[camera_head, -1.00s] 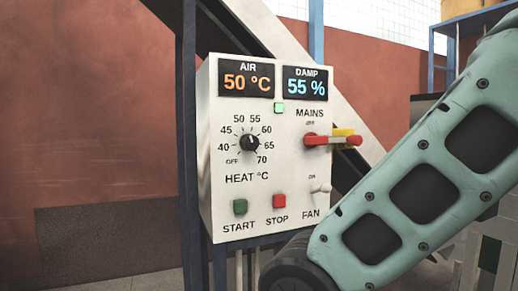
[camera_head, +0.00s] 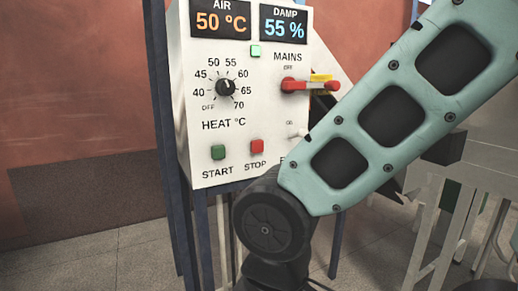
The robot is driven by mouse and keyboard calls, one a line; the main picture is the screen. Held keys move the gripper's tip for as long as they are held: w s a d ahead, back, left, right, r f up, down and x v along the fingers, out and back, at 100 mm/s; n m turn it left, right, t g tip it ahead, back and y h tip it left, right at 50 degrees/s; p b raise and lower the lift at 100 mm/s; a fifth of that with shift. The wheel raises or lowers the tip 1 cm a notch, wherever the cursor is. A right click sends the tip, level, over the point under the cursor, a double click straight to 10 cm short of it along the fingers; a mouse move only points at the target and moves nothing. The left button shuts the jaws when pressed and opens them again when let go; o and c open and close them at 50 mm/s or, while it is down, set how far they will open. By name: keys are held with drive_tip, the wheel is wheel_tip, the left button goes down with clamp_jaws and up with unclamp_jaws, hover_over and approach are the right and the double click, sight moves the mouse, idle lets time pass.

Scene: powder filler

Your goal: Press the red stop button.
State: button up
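The red stop button (camera_head: 257,147) sits low on the white control panel (camera_head: 200,110), above the label STOP. The green start button (camera_head: 218,153) is to its left. My arm's teal link and dark round joint stand in front of the panel's lower right corner, just below and right of the stop button, and hide part of the FAN label. I cannot tell from this view whether the arm touches the panel. My gripper is not in view.
The panel also has a heat dial (camera_head: 226,87), a red mains lever (camera_head: 311,85) and a fan switch (camera_head: 297,134). The displays read 50 °C and 55 %. Dark blue posts (camera_head: 160,130) hold the panel. Pale metal legs (camera_head: 440,235) stand at right. Floor shows at lower left.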

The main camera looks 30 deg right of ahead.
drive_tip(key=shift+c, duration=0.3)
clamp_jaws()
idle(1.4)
